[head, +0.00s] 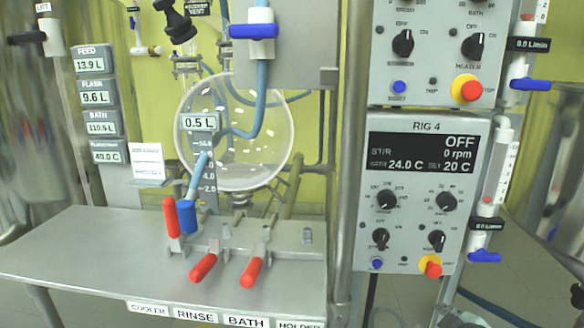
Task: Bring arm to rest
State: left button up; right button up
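Neither of my grippers shows clearly in the head view, and I cannot see where they are relative to the equipment. A dark and grey shape (458,318) is cut off at the bottom edge, right of centre; I cannot tell what it is. The round glass flask (262,130) hangs behind the steel bench (90,250). The RIG 4 control box (425,195) reads OFF, 0 rpm, 24.0 C and 20 C.
Red-handled valves (204,267) stand on the bench above COOLER, RINSE, BATH and HOLDER labels. A blue-handled valve (254,31) with a blue hose hangs above. A second control box (432,50) is above RIG 4. Flowmeters with blue handles (484,256) line the right side.

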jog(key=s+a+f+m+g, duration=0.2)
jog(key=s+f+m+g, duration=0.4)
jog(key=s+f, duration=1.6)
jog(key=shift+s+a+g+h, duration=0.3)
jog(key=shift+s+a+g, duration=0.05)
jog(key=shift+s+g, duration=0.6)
